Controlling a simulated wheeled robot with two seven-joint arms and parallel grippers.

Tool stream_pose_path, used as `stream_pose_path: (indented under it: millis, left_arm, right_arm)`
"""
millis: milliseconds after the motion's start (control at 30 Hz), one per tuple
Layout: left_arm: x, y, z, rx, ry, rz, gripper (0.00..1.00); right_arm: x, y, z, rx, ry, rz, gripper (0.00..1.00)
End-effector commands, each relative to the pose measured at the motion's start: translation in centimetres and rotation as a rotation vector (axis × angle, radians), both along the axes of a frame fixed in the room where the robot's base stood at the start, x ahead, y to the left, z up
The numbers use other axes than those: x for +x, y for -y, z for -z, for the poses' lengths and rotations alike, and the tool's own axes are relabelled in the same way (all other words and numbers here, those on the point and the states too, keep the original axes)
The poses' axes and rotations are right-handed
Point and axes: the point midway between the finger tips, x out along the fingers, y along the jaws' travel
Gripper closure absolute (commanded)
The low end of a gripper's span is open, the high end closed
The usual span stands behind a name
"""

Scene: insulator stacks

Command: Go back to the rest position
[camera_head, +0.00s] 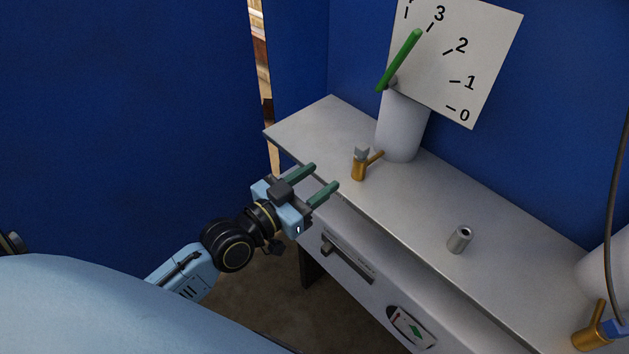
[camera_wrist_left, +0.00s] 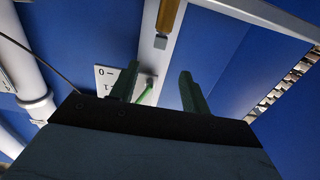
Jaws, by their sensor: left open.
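My left gripper (camera_head: 326,181) comes in from the left in the head view. Its two green fingers are spread apart with nothing between them. It hangs in front of the grey bench's front edge, apart from the brass valve (camera_head: 359,168) that stands on the bench behind it. In the left wrist view, the open fingers of my left gripper (camera_wrist_left: 160,92) frame the blue wall and part of the dial plate. My right gripper does not show in either view.
The grey bench (camera_head: 405,205) carries a small metal cylinder (camera_head: 459,239) and a white insulator column (camera_head: 401,125). Above it are a dial plate (camera_head: 480,60) and a green pointer (camera_head: 400,60). Another brass valve (camera_head: 590,338) stands at the lower right. Blue walls (camera_head: 130,100) enclose the left side.

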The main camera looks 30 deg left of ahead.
Motion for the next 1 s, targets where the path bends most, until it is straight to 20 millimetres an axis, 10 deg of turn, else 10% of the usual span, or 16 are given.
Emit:
stream_pose_path:
  millis: [600,767,1000]
  left_arm:
    - [0.1,-0.3,1.6,0.009,-0.027,-0.010,0.53]
    - [0.2,-1.6,9.8,0.048,-0.168,-0.056,0.53]
    - [-3.9,-4.0,27.6,0.144,-0.499,-0.134,0.53]
  right_arm:
    - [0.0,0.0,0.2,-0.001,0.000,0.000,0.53]
    - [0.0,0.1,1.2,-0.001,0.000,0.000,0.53]
    - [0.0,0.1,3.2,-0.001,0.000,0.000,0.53]
